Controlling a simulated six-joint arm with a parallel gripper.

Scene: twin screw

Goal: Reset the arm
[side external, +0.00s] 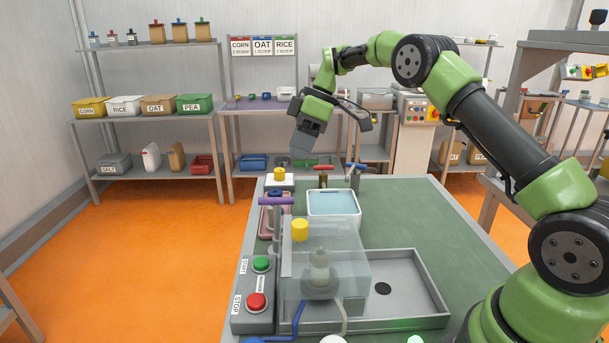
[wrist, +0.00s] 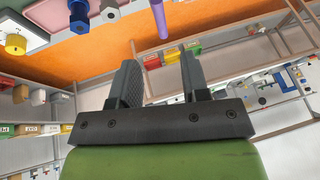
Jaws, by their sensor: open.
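My gripper (side external: 303,150) hangs above the far left end of the green bench (side external: 405,213), clear of everything on it. In the wrist view its two dark fingers (wrist: 158,82) stand apart with nothing between them. The arm is bent, reaching from the lower right up and over to the left. Below the gripper are a white block with a yellow knob (side external: 279,175) and a white basin of bluish liquid (side external: 333,203). The wrist view also shows a yellow knob (wrist: 15,44) at its upper left.
A clear box (side external: 325,262) stands in a grey tray (side external: 430,285) at the front. Left of it are a green button (side external: 261,263), a red button (side external: 256,302) and a purple bar (side external: 276,201). Taps with red and blue handles (side external: 356,167) stand behind the basin. The bench's right side is clear.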

